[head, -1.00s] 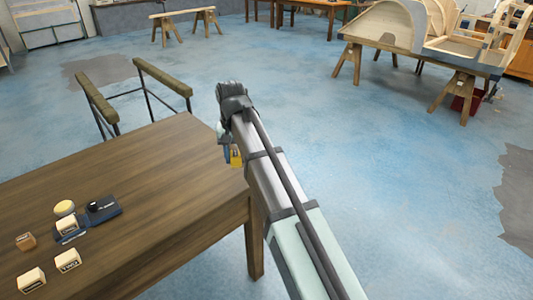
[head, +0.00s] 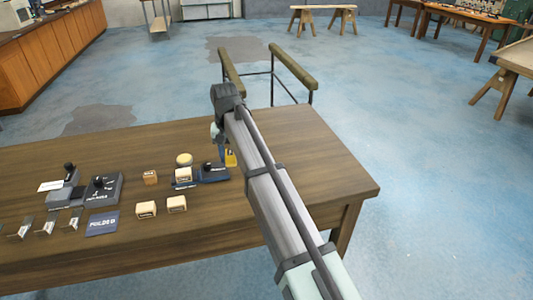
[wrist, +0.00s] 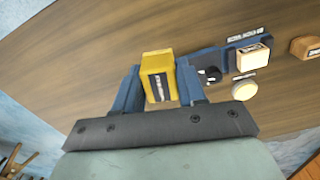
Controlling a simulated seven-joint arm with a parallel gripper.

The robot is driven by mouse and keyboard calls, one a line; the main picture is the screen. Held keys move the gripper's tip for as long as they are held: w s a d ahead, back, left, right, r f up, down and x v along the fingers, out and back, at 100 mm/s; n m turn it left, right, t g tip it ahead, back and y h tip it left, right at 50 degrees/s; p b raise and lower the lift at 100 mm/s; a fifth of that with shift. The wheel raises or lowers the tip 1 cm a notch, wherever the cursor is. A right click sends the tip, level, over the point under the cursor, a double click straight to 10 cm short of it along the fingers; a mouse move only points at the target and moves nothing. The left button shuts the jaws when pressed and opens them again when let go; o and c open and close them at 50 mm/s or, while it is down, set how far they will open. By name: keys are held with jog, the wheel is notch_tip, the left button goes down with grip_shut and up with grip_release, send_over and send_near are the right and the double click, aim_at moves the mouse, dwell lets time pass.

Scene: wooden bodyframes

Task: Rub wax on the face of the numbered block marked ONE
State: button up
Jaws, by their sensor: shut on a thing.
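My gripper (head: 224,153) is shut on a yellow block (wrist: 158,77) with a dark label, held between its two blue fingers above the table. The block shows as a small yellow patch in the head view (head: 231,158). A pale wooden block (head: 183,175) sits on the blue fixture (head: 214,173) just left of my gripper; it also shows in the wrist view (wrist: 254,52). A round yellowish disc (head: 184,159) lies behind it. An orange-brown block (head: 150,177) and two pale blocks (head: 146,209) (head: 176,204) lie nearby. I cannot read any of their numbers.
The fixture carries a black knob (wrist: 212,74). On the table (head: 310,180), a dark blue panel (head: 103,222), a device with black knobs (head: 100,188) and several metal brackets (head: 46,226) lie at left. The table's right end is clear. A padded trestle (head: 292,64) stands behind.

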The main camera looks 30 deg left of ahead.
jog(key=s+a+n, duration=0.1)
jog(key=s+a, duration=0.2)
jog(key=a, duration=0.4)
jog(key=s+a+n, duration=0.1)
jog(key=s+a, duration=0.2)
jog(key=a, duration=0.3)
send_over(178, 173)
jog(key=s+a, duration=0.1)
jog(key=shift+a+f, duration=0.1)
jog(key=shift+f, duration=3.8)
jog(key=shift+w+d+f, duration=0.6)
jog(key=shift+f, duration=0.05)
jog(key=shift+w+d, duration=1.8)
jog(key=s+a, duration=0.4)
jog(key=shift+s+a, duration=0.25)
jog(key=shift+a, duration=0.05)
jog(key=shift+s+a+r, duration=0.15)
jog(key=shift+s+a, duration=0.05)
notch_tip(178, 173, up, 8)
